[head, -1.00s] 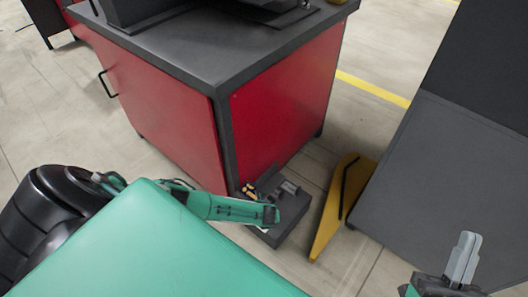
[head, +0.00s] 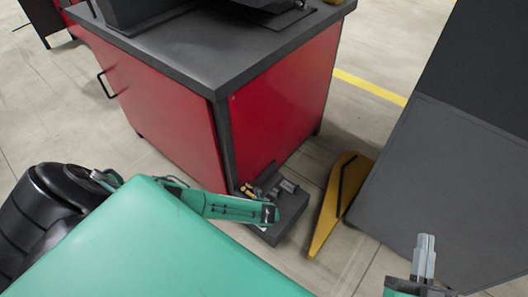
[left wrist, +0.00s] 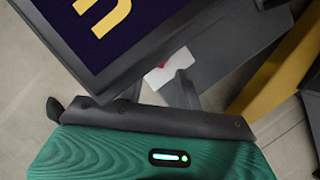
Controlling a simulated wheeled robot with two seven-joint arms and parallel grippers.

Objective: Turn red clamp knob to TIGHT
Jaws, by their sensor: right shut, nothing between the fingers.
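I cannot make out the red clamp knob in either view. My right gripper (head: 425,252) is at the lower right of the head view, its grey fingers pointing up, shut and empty. It is in front of a large dark grey panel, apart from the red cabinet. My left arm (head: 235,208) reaches in from the left, low in front of the cabinet; its fingers cannot be made out there. In the left wrist view, a green housing with a small light fills the bottom, and grey parts above it cannot be clearly told as fingers.
A red cabinet (head: 283,105) with a dark top carries dark equipment. A dark box (head: 283,225) with small parts stands on the floor beside a yellow wedge-shaped piece (head: 330,215). A dark grey panel (head: 440,180) stands right. A dark screen (left wrist: 85,30) shows in the left wrist view.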

